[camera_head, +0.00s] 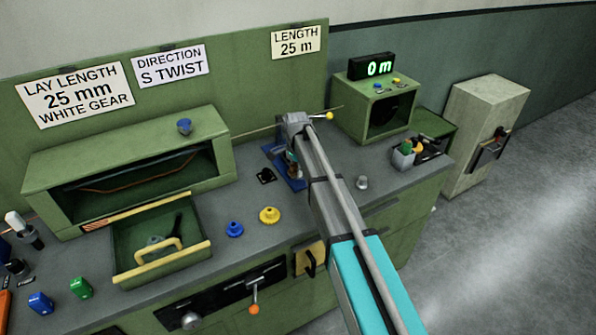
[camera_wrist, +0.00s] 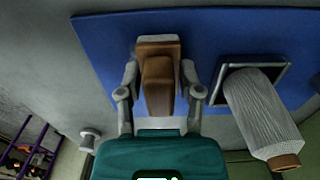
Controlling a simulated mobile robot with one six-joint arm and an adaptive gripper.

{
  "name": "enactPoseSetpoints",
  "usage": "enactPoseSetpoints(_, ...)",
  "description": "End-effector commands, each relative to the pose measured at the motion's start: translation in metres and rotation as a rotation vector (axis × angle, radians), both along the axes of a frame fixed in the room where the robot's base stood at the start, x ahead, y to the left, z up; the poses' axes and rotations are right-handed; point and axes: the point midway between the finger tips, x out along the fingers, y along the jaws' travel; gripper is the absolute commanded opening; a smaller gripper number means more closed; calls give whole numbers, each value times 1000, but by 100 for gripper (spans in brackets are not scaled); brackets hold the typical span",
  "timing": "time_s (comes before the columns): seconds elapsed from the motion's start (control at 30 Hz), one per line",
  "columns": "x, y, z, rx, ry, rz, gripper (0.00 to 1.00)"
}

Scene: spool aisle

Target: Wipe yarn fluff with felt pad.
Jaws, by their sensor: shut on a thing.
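My gripper (camera_wrist: 160,85) is shut on a brown block with a wider, flat far end, which I take to be the felt pad (camera_wrist: 158,72). The pad is over a blue mat (camera_wrist: 110,45) in the wrist view; I cannot tell whether it touches. In the head view my gripper (camera_head: 289,160) is low over the blue mat (camera_head: 296,183), and the arm hides much of it. A white yarn spool (camera_wrist: 258,105) with a brown end stands beside the pad, in a dark square frame (camera_wrist: 222,72). I cannot make out any yarn fluff.
An open green drawer (camera_head: 125,235) and blue (camera_head: 234,229) and yellow (camera_head: 269,215) knobs lie left of the arm. A green box with a display reading 0 m (camera_head: 372,100) and a small cup of coloured items (camera_head: 403,157) stand to the right. A small pale knob (camera_head: 362,182) is nearby.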

Motion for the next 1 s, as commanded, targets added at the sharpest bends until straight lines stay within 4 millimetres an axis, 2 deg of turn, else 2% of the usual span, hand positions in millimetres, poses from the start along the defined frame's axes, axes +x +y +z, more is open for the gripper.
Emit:
enactPoseSetpoints(0.37, 0, 0, 4, 0, 0, 0, 9)
enactPoseSetpoints(1.0, 0, 0, 49, 0, 0, 0, 9)
